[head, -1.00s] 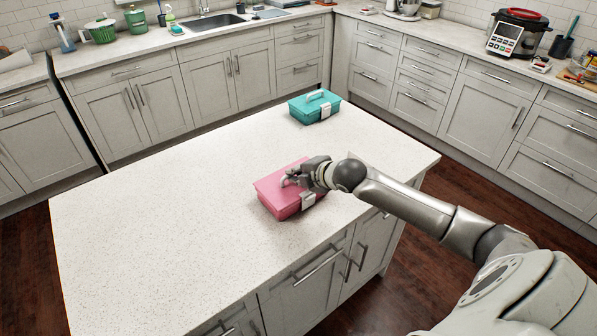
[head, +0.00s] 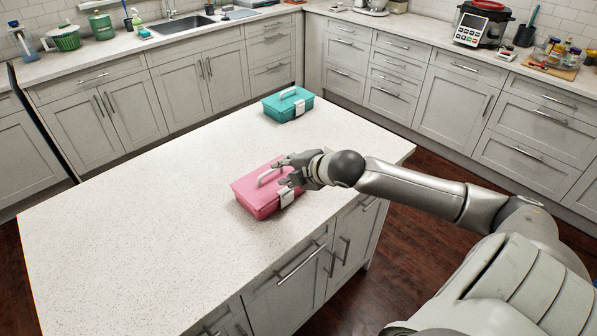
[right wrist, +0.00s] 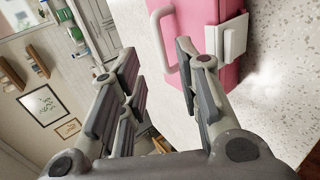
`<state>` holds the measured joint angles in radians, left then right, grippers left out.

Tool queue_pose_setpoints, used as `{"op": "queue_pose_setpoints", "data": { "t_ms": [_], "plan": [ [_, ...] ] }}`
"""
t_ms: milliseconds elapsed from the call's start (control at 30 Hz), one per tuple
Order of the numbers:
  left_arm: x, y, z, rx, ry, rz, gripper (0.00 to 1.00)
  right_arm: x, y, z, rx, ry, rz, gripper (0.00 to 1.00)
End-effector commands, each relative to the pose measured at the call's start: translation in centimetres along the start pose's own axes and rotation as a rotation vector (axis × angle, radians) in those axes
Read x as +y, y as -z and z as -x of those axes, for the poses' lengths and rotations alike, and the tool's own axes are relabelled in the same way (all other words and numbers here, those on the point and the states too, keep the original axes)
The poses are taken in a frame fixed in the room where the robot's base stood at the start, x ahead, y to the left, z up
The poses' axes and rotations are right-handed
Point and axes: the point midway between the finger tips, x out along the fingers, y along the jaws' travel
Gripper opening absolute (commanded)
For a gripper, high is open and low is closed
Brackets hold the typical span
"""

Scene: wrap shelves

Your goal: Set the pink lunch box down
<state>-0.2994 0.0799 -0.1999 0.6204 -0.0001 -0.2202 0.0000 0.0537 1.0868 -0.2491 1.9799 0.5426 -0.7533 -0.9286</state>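The pink lunch box (head: 253,194) rests flat on the white island counter (head: 130,225), with its pale handle (head: 268,174) raised on the lid and a white latch (head: 287,197) on its side. My right gripper (head: 284,171) is just to the right of the handle, its fingers apart. In the right wrist view, the open fingers (right wrist: 158,65) have nothing between them; the pink box (right wrist: 208,12) and its handle (right wrist: 155,42) lie just beyond the fingertips. My left gripper is not in view.
A teal lunch box (head: 288,106) stands at the far end of the island. The island's left part is bare. Counters along the walls hold a sink (head: 182,27), a cooker (head: 480,27) and a wooden board with jars (head: 553,68). Dark floor lies between.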

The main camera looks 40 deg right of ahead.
Motion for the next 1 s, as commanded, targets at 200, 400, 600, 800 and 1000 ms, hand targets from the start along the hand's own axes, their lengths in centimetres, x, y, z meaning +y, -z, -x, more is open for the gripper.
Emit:
{"op": "queue_pose_setpoints", "data": {
  "t_ms": [200,400,600,800,1000],
  "plan": [
    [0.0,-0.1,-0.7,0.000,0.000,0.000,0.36,-0.2,0.1,3.1,0.001,0.003,0.006,0.31],
    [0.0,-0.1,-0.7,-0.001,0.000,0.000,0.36,-0.2,-0.3,4.5,-0.006,0.002,-0.001,0.31],
    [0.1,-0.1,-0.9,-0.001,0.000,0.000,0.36,-0.1,-0.2,5.5,-0.003,0.001,-0.001,0.31],
    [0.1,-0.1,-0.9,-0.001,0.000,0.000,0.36,0.0,0.0,5.8,0.000,0.000,0.000,0.31],
    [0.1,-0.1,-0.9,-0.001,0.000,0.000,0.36,0.0,0.0,5.8,0.000,-0.001,-0.001,0.31]
  ]
}}
